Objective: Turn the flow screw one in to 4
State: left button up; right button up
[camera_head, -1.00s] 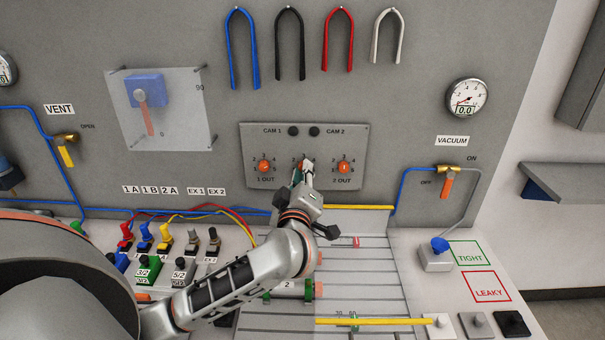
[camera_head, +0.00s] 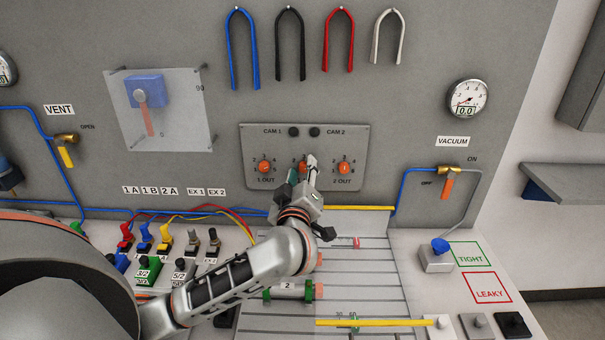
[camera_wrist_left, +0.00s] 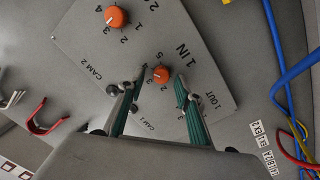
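The flow screw one in is the small orange knob (camera_head: 303,168) in the middle of the grey plate (camera_head: 251,143), partly covered by my left gripper in the head view. In the left wrist view this knob (camera_wrist_left: 161,74) sits beside the "1 IN" label, with digits around it. Its pointer setting is too small to read. My left gripper (camera_head: 309,167) is in front of the plate. In the wrist view its two green-padded fingers (camera_wrist_left: 161,80) stand apart, one on each side of the knob, with small gaps visible. My right gripper is not in view.
Orange screws 1 OUT (camera_head: 264,167) and 2 OUT (camera_head: 344,168) flank the middle one. Two black CAM knobs (camera_head: 304,131) sit above. A yellow bar (camera_head: 360,208) lies below right. Coloured valves (camera_head: 166,240) stand at lower left. Coloured hoops (camera_head: 338,40) hang above.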

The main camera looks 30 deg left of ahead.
pick_arm(q)
jog(key=shift+d+f, duration=0.1)
jog(key=shift+s+d+f, duration=0.1)
jog(key=shift+s+d, duration=0.25)
jog(key=shift+s, duration=0.15)
jog(key=v, duration=1.1)
jog(key=shift+r, duration=0.2)
jog(key=shift+a, duration=0.15)
